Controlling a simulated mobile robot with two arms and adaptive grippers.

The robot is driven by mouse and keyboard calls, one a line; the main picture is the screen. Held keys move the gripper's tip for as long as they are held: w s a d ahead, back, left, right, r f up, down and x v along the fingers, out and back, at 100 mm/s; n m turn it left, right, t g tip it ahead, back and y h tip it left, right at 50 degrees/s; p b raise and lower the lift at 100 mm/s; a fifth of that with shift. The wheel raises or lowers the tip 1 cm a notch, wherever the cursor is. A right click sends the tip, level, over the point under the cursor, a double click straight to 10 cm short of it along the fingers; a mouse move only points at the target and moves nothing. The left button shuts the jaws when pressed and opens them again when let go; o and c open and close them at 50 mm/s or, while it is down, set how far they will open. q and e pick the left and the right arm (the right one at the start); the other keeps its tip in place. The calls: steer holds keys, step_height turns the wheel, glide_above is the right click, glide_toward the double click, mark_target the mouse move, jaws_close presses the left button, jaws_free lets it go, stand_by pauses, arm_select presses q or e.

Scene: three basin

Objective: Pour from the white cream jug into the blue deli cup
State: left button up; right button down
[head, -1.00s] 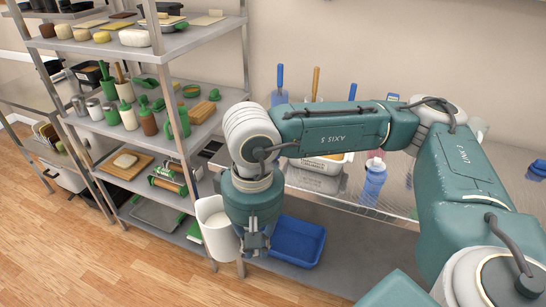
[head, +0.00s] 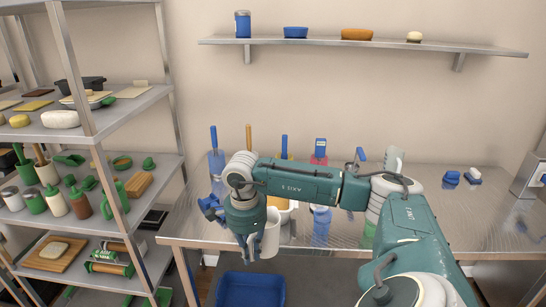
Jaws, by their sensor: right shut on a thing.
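The white cream jug (head: 271,236) is held by my right gripper (head: 249,252), which is shut on it. The jug looks about upright, in front of the steel table, and the gripper hides its left side. A blue cup-like container (head: 321,224) stands on the table to the right of the jug, apart from it. My right arm crosses above it and hides its upper part, so I cannot tell for sure that it is the blue deli cup. My left gripper is not in view.
The steel table (head: 460,205) is mostly clear to the right, with small blue and white items (head: 452,178). A pale container (head: 285,214) stands behind the jug. A blue bin (head: 250,290) sits below. A loaded rack (head: 120,110) stands at left; a wall shelf (head: 480,48) hangs above.

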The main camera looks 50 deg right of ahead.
mark_target(273, 240)
steer(key=d+m, duration=0.1)
steer(key=d, duration=0.1)
steer(key=s+d+m, duration=0.1)
steer(key=d+m, duration=0.1)
steer(key=d, duration=0.1)
steer(key=d+m, duration=0.1)
steer(key=d, duration=0.2)
steer(key=shift+s+f+m, duration=0.25)
steer(key=shift+s+m, duration=0.1)
steer(key=shift+m, duration=0.05)
